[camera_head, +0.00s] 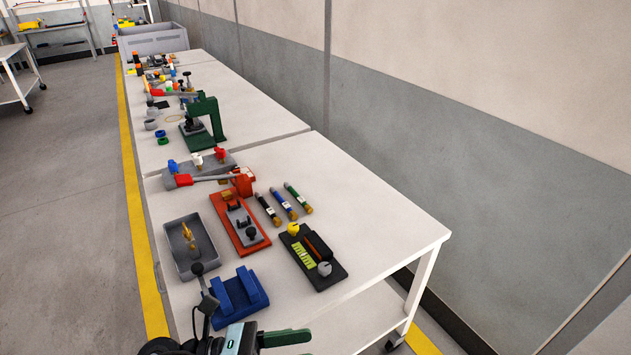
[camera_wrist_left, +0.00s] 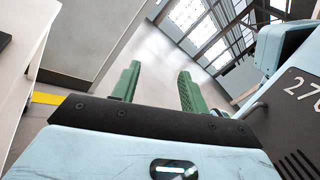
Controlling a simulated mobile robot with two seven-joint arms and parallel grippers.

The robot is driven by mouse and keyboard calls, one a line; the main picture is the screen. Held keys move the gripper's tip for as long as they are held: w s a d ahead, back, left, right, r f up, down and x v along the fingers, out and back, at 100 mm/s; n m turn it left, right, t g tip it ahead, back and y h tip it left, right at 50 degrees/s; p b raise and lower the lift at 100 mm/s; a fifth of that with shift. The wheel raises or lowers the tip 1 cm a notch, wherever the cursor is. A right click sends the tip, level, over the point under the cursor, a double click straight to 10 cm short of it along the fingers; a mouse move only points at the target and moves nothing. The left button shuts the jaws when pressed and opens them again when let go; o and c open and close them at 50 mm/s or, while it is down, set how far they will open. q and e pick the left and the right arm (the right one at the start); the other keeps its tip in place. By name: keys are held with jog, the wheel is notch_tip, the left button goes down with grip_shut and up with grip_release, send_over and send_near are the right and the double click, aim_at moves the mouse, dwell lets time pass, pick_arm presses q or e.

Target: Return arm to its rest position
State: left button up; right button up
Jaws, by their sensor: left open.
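My left gripper (camera_wrist_left: 160,78) shows in the left wrist view with its two green fingers apart and nothing between them. The fingers point away from the tables, over open floor. In the head view my left gripper (camera_head: 285,338) is at the bottom edge, close to the near end of the table (camera_head: 375,235); one green finger points right, and the rest is cut off by the frame. It appears clear of the objects on the table. My right gripper is not in either view.
Near my left gripper are a blue cradle (camera_head: 238,298), a grey tray (camera_head: 172,250), a red fixture (camera_head: 230,232) and a black board (camera_head: 318,272). A green press (camera_head: 212,115) stands farther back.

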pick_arm(q)
jog(key=a+f+n+t+y+p, duration=0.1)
jog(key=a+f+n+t+y, duration=0.5)
jog(key=n, duration=0.8)
jog(key=a+f+n+t+y+p, duration=0.1)
jog(key=a+f+n+t+y, duration=0.2)
jog(key=n+t, duration=0.8)
jog(key=s+a+f+n+g+y, duration=0.3)
jog(key=s+a+f+n+g, duration=0.1)
jog(key=s+f+n, duration=0.4)
jog(key=s+a+f+n+g+y, duration=0.4)
jog(key=s+f+n+g, duration=0.2)
jog(key=n, duration=0.6)
jog(key=s+f, duration=0.2)
jog(key=s, duration=0.1)
jog(key=shift+s+g+p, duration=0.2)
jog(key=shift+g+p, duration=0.1)
jog(key=shift+g, duration=0.1)
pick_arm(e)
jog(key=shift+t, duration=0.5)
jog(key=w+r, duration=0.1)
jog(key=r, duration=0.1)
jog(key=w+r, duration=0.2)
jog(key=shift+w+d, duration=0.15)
